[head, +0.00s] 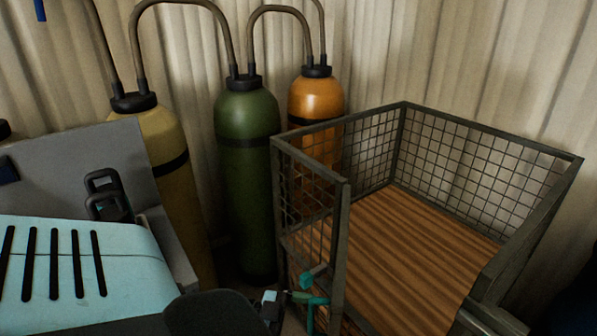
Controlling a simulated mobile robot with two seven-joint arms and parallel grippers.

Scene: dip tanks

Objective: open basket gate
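The basket (492,150) has dark metal frames, wire mesh sides and a slatted wooden floor (395,250). On its near left side is a narrow mesh panel (308,190), which looks like the gate. It ends in an upright post (341,230), with a gap between that post and the basket's near right corner. A teal handle-like part (312,290) is low beside the post. My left gripper seems to be the small grey and blue part (268,300) just left of the teal part; I cannot tell contact or finger opening. I cannot make out my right gripper.
Yellow (182,190), green (247,150) and orange (316,95) gas cylinders with hoses stand left of and behind the basket, near a corrugated wall (480,60). A pale teal slotted housing (120,270) fills the lower left. The basket floor is empty.

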